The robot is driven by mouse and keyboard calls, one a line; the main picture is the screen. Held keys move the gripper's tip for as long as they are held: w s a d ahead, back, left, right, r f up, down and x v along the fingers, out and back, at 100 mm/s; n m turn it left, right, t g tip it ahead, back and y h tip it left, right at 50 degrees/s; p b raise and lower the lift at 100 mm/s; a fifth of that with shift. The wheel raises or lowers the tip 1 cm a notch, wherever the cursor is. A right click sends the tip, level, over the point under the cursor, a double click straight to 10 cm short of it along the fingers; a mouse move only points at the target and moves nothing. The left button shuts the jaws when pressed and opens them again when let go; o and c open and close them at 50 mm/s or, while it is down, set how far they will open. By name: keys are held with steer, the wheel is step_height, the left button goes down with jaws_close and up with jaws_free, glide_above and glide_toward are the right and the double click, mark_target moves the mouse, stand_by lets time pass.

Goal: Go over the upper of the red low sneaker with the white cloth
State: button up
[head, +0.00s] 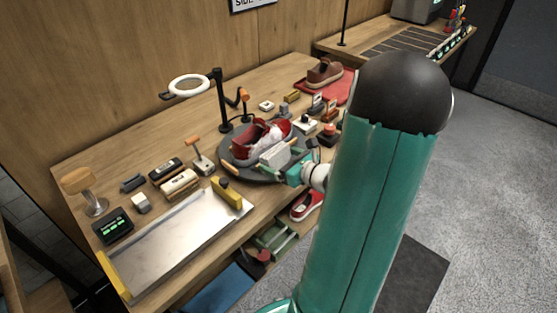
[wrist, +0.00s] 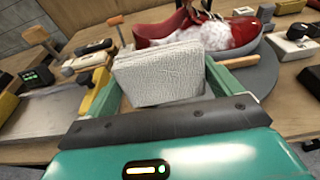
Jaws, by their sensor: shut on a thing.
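The red low sneaker (wrist: 165,28) stands on a dark round turntable (wrist: 262,72), with patches of white foam on its upper. In the head view the sneaker (head: 250,133) is partly hidden behind the cloth. My gripper (wrist: 165,85) is shut on the white cloth (wrist: 158,72), a folded, textured pad held upright between the green fingers. In the head view the white cloth (head: 274,156) is at the near side of the sneaker. The cloth overlaps the sneaker in the wrist view; I cannot tell whether they touch.
A metal tray (head: 170,245) with yellow ends lies at the front left. Brushes and small blocks stand around the turntable. A ring lamp (head: 189,86) on a black stand rises behind it. Another red shoe (head: 306,204) is below the bench edge.

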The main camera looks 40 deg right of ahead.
mark_target(279, 134)
steer(key=shift+x, duration=3)
steer(key=shift+x, duration=0.75)
steer(key=shift+f, duration=0.1)
steer(key=shift+d, duration=2.1)
steer(key=shift+w+d, duration=0.2)
steer(key=shift+d, duration=1.6)
steer(key=shift+w+d, duration=0.2)
steer(key=shift+d, duration=1.65)
steer(key=shift+w+f, duration=0.1)
steer(key=shift+a, duration=0.1)
